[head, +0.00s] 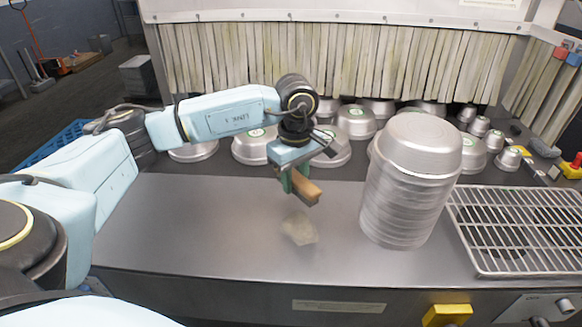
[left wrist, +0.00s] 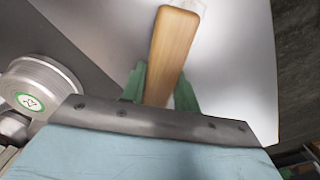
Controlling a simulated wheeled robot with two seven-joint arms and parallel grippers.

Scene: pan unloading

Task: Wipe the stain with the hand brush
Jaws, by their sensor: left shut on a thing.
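My left gripper (head: 290,180) is shut on the hand brush (head: 306,188), whose light wooden body shows between the green fingers. The brush is held above the metal counter, and its bristles cannot be made out. In the left wrist view the wooden brush (left wrist: 172,50) sticks out from between the green fingers of my left gripper (left wrist: 160,88). The stain (head: 300,229) is a pale yellowish patch on the counter (head: 200,225), just below and in front of the brush, apart from it. My right gripper is not in view.
A tall stack of metal pans (head: 405,185) stands right of the stain. A wire rack (head: 520,228) lies at the far right. Several upturned pans (head: 356,122) sit behind, before a strip curtain (head: 330,60). The counter left of the stain is clear.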

